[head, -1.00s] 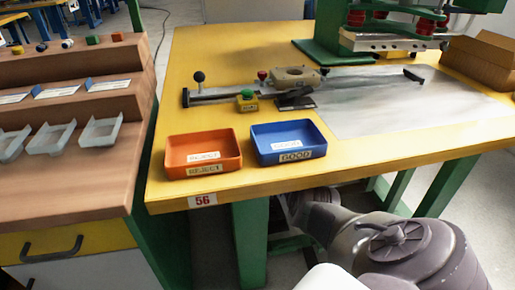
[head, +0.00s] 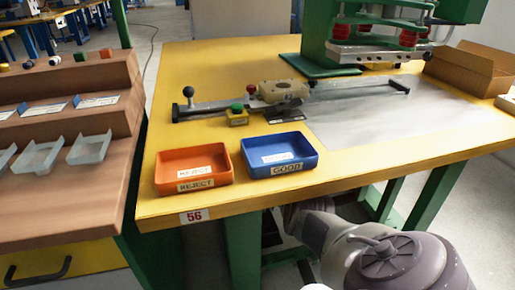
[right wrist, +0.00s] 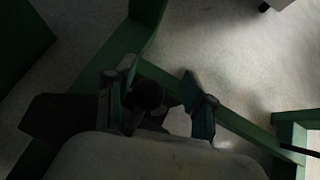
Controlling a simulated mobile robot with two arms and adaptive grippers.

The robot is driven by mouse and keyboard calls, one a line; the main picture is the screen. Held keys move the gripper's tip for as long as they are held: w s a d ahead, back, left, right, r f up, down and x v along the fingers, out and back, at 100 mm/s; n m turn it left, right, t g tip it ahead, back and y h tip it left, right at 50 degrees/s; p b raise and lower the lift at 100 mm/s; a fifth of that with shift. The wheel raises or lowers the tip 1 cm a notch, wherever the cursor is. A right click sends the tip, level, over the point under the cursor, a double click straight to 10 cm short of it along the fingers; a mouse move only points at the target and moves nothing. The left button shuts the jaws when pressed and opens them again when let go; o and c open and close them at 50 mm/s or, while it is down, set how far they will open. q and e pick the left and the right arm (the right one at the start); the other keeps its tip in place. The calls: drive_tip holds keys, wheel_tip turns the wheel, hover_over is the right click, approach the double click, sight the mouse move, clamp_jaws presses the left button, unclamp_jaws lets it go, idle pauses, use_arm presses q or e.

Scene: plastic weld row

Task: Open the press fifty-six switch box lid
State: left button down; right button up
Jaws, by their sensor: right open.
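The press fifty-six table (head: 350,172) is yellow and carries a "56" label (head: 193,216) on its front edge. A small yellow box with a green button (head: 237,116) sits on it, left of centre. A beige housing (head: 282,92) with a red knob beside it stands just behind. I cannot tell which part is the switch box lid. My right gripper (right wrist: 162,98) is open in the dark right wrist view, with a dark round shape between its fingers and the floor and green legs beyond. It holds nothing that I can make out. My left gripper is not in view.
An orange REJECT tray (head: 194,168) and a blue GOOD tray (head: 279,154) stand near the front edge. The green press (head: 385,40) is at the back, cardboard boxes (head: 468,68) at the right. A stepped wooden rack (head: 60,140) stands left, across a narrow gap.

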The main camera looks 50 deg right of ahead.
drive_tip(key=s+a, duration=0.3)
drive_tip(key=s, duration=0.9)
drive_tip(key=shift+s+a+r, duration=0.25)
drive_tip(key=shift+a+r, duration=0.1)
